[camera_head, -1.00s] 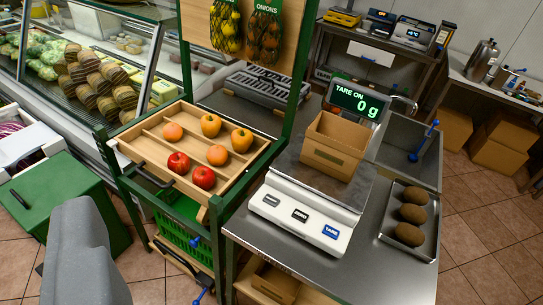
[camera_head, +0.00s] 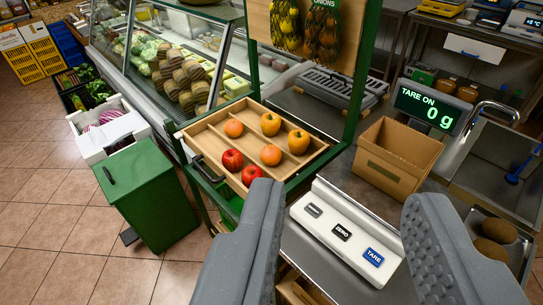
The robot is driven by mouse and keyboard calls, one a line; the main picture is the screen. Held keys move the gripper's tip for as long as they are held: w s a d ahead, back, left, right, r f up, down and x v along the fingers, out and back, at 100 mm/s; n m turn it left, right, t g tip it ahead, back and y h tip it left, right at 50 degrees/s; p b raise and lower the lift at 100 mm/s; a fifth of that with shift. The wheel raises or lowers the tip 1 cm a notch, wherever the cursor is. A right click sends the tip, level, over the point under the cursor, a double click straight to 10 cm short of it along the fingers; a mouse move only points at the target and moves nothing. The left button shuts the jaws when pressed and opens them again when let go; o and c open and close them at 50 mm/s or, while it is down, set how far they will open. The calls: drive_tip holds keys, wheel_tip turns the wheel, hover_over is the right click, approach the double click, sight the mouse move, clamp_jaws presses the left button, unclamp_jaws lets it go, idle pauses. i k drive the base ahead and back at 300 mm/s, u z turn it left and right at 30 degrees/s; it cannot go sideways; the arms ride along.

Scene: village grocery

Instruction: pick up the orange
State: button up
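Two round oranges lie in the slatted wooden tray (camera_head: 196,140). One orange (camera_head: 233,128) is in the back left part, and the other orange (camera_head: 270,155) is nearer the front right. Two yellow-orange peppers (camera_head: 270,123) (camera_head: 298,141) lie behind and to the right of them. Two red apples (camera_head: 232,160) (camera_head: 251,175) lie along the front. My gripper (camera_head: 343,193) shows as two grey fingers at the bottom of the picture, wide apart with nothing held between them. It is apart from the oranges, which show above and between the left finger and the tray's back.
A scale (camera_head: 345,232) reading 0 g, with a cardboard box (camera_head: 398,155) by it, stands right of the tray. A green post (camera_head: 363,75) and hanging net bags (camera_head: 320,30) rise behind the tray.

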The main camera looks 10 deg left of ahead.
sight(270, 155)
drive_tip(key=z, duration=0.1)
drive_tip(key=i, duration=1.65)
drive_tip(key=u, duration=0.1)
